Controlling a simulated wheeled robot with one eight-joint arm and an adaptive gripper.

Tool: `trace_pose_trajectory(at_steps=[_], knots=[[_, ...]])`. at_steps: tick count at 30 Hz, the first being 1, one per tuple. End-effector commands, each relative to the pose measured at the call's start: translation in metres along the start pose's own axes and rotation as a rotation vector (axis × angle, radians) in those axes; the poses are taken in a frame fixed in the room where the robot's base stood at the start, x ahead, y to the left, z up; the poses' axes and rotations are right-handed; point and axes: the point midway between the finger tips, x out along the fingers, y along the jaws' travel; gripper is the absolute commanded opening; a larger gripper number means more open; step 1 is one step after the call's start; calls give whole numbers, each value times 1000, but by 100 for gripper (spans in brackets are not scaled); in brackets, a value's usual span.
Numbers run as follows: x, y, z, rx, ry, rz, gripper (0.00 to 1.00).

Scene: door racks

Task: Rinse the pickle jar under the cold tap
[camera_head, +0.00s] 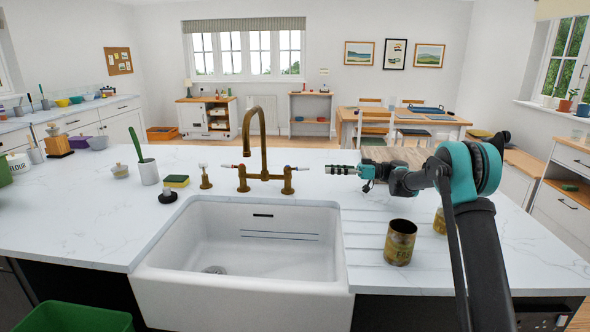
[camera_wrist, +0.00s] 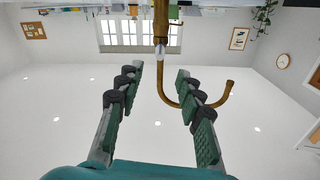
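The brass tap (camera_head: 264,130) stands behind the white sink (camera_head: 240,278), its spout arching over the basin. Its left lever has a red tip, and its right lever (camera_head: 299,168) points toward my gripper (camera_head: 330,169). My gripper is open and empty just to the right of that lever. In the wrist view, its fingers (camera_wrist: 160,80) are spread, with a brass tap part (camera_wrist: 160,25) with a pale tip between or beyond them; I cannot tell if they touch. The curved spout (camera_wrist: 215,105) shows upside down. I can make out no pickle jar; the visible basin is empty.
Two golden tins, one at the front (camera_head: 399,243) and one partly behind my arm (camera_head: 440,222), stand on the ribbed drainer. A sponge (camera_head: 176,181), white pot with green brush (camera_head: 147,171) and dark-based brush (camera_head: 168,196) stand left of the tap.

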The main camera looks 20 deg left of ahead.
Motion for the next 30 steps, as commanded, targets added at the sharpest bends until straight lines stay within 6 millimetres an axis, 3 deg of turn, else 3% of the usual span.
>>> trace_pose_trajectory(at_steps=[18,24,30], knots=[[119,-1,0,0,-2,-1,37],[139,0,0,0,-2,1,37],[144,0,0,0,-2,0,37]])
